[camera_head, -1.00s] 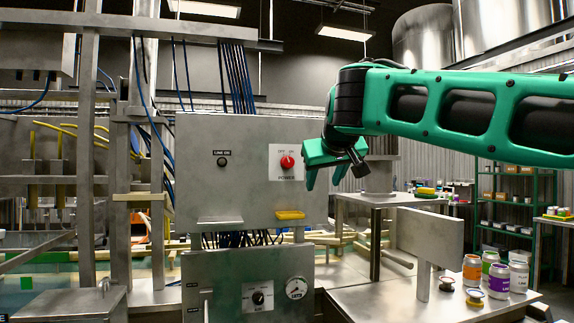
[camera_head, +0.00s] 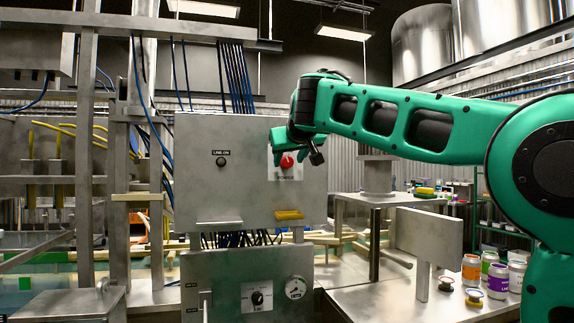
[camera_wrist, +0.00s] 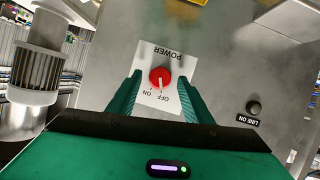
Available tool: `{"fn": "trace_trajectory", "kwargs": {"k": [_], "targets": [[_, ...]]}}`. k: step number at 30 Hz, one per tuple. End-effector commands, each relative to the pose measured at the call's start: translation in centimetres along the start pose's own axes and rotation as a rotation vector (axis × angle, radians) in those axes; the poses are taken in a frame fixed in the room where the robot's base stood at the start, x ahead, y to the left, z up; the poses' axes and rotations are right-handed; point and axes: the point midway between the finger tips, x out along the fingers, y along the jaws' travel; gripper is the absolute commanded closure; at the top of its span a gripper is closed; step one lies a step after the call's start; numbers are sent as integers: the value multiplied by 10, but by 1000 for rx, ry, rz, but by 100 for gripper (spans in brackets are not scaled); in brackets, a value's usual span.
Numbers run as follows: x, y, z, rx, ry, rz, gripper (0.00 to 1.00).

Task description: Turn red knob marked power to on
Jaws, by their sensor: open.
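The red power knob (camera_head: 287,160) sits on a white label plate on the front of the grey control box (camera_head: 240,200). In the wrist view the knob (camera_wrist: 160,77) shows whole, with a pale pointer line directed toward the OFF marking; the label (camera_wrist: 150,100) reads POWER, ON and OFF upside down. My green gripper (camera_head: 280,148) is in front of the knob's plate in the head view and covers its upper part. In the wrist view my gripper (camera_wrist: 158,95) is open, with one finger on each side of the knob. Contact with the knob cannot be told.
A black LINE ON button (camera_wrist: 254,107) is beside the knob plate. A yellow piece (camera_head: 289,215) sticks out low on the box. A lower panel (camera_head: 225,275) has a dial and gauge. Cans (camera_head: 488,270) stand on the table at right.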

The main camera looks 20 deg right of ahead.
Motion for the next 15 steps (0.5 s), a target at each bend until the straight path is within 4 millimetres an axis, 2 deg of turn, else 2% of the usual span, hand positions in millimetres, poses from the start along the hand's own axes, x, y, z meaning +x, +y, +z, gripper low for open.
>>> {"fn": "trace_trajectory", "kwargs": {"k": [4, 13, 14, 15], "targets": [[9, 0, 0, 0, 1, 0, 54], [11, 0, 0, 0, 0, -1, 54], [11, 0, 0, 0, 0, -1, 59], [11, 0, 0, 0, 0, -1, 69]]}}
